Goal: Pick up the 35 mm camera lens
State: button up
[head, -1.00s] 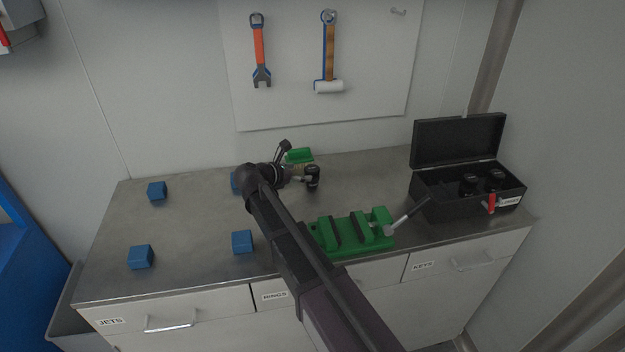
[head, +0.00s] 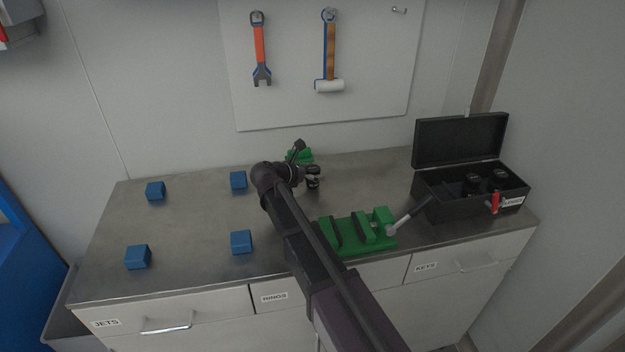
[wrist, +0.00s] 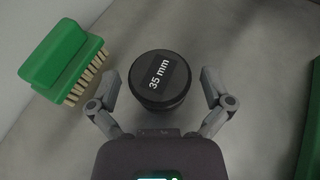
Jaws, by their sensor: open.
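The 35 mm camera lens (wrist: 158,92) is a black cylinder standing upright on the metal bench, with a "35 mm" label on its top in the wrist view. In the head view the lens (head: 313,171) stands toward the back of the bench, right of my wrist. My gripper (wrist: 163,95) is open, with one finger on each side of the lens. Gaps show between the fingers and the lens, and it is not gripped. My gripper is partly hidden behind my arm in the head view.
A green brush (wrist: 62,62) lies close by on the left of the lens. A green vise (head: 355,235) stands at the front. A black open case (head: 465,205) with two more lenses is at the right. Several blue blocks (head: 240,241) stand on the left.

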aim_at(312, 168)
dwell(0.5)
jog(key=c, duration=1.3)
jog(key=shift+r, duration=0.15)
notch_tip(312, 168, up, 10)
jog(key=p, duration=1)
